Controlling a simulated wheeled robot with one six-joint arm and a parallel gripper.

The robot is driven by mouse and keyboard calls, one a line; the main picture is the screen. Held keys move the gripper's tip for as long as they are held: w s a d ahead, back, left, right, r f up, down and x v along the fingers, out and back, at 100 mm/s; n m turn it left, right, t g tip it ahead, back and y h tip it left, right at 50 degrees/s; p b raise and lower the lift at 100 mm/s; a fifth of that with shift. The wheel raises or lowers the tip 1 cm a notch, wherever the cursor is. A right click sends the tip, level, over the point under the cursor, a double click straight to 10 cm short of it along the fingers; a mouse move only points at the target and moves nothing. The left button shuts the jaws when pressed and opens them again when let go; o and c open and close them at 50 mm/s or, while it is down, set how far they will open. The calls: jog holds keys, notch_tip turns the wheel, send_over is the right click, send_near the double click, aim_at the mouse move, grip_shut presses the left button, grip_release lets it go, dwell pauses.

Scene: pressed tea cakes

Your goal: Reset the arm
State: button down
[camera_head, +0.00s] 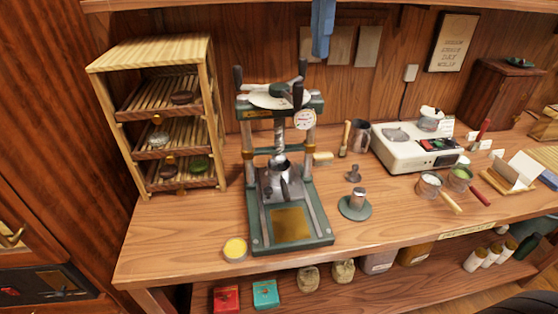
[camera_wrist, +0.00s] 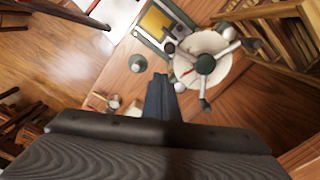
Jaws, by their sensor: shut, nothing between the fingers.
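My gripper (camera_wrist: 160,82) shows in the wrist view as two blue-grey fingers pressed together, with nothing between them. Its dark ridged body fills the bottom of that view. In the head view the blue fingers (camera_head: 320,52) hang down at the top edge, above the bench and a little right of the tea press. They are apart from everything on the bench. The press's round top (camera_wrist: 204,65) shows from above in the wrist view.
A wooden rack (camera_head: 150,52) with tea cakes stands at the left. A white scale (camera_head: 405,150), small pans and a wooden box (camera_head: 495,95) stand at the right. A yellow tin (camera_head: 235,249) sits near the front edge. Tins and bags lie on the shelf below.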

jog(key=s+d+f+n, duration=0.3)
jog(key=s+d+f, duration=0.1)
jog(key=f, duration=0.6)
jog(key=s+d+f+n+t+b, duration=0.1)
jog(key=s+d+f+n, duration=0.2)
jog(key=f, duration=0.8)
jog(key=s+d+f+n, duration=0.3)
jog(key=s+d+f, duration=0.3)
jog(key=f, duration=0.4)
jog(key=shift+d+f+n, duration=0.25)
jog(key=shift+n, duration=0.15)
